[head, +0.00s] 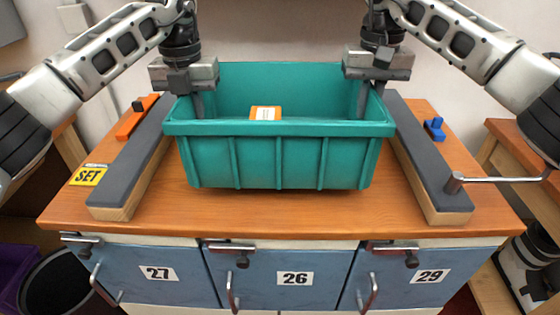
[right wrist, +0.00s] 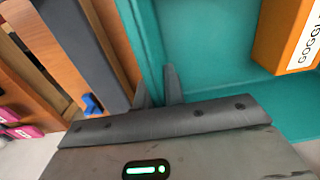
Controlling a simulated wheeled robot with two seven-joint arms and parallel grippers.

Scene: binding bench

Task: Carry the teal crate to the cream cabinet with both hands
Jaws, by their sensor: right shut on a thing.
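The teal crate (head: 280,157) sits level between two grey-topped rails over a wooden worktop; I cannot tell if its base touches the top. My left gripper (head: 194,100) is at the crate's left wall, one finger showing inside, and appears shut on it. My right gripper (head: 372,98) is shut on the right wall. In the right wrist view, its fingers (right wrist: 160,92) straddle the teal wall (right wrist: 148,45). An orange box (head: 265,113) with a white label lies inside the crate. Below the worktop (head: 330,219) is a cabinet with cream framing and blue doors (head: 285,279).
The left rail (head: 131,170) and right rail (head: 425,160) flank the crate closely. A metal handle (head: 500,180) sticks out at right. A dark bin (head: 58,285) stands lower left.

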